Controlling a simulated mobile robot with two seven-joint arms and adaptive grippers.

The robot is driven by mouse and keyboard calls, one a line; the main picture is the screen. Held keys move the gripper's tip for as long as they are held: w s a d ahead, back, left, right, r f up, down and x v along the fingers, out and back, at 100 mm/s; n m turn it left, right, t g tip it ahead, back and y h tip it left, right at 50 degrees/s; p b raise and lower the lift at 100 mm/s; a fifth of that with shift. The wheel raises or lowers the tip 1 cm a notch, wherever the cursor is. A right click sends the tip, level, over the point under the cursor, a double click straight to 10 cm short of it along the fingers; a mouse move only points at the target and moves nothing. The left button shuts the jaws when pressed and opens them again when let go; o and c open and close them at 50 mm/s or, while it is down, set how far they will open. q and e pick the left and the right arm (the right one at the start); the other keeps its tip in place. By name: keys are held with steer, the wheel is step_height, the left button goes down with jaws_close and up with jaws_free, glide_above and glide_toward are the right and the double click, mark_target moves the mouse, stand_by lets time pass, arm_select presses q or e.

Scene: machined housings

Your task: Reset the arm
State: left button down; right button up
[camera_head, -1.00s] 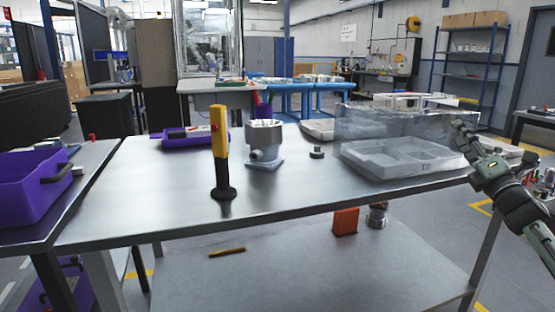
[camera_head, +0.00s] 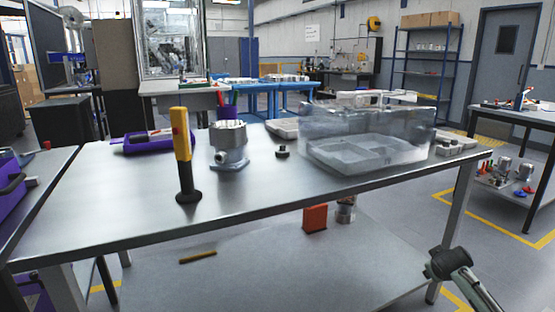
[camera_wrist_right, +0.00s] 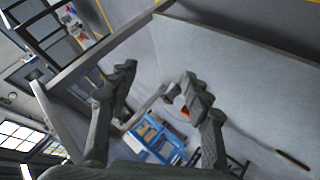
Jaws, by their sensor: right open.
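Part of my right arm (camera_head: 455,275) shows at the lower right of the head view, low beside the table's right leg and apart from the tabletop. In the right wrist view, my right gripper (camera_wrist_right: 160,88) has its two fingers spread wide with nothing held between them. The lower shelf (camera_wrist_right: 235,70) of the table lies beyond the fingers in that view. My left gripper is in neither view.
The metal table (camera_head: 120,210) bears a yellow-and-black handled tool (camera_head: 182,150), a metal housing (camera_head: 229,145), a purple tray (camera_head: 150,145) and a clear bin (camera_head: 365,140). An orange box (camera_head: 315,218) stands on the lower shelf.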

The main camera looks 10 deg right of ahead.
steer(key=s+a+f+g+y, duration=0.1)
steer(key=s+a+f, duration=0.6)
steer(key=f, duration=0.3)
steer(key=s+a+f+g+y, duration=0.1)
steer(key=s+a+f, duration=0.4)
steer(key=s, duration=0.4)
steer(key=s+a+f+g+y, duration=0.1)
steer(key=s+a+f, duration=0.4)
steer(key=s+a, duration=0.2)
steer(key=s+a+f+g+y, duration=0.2)
steer(key=s+a+f, duration=0.4)
steer(key=s, duration=0.5)
steer(key=shift+a, duration=0.3)
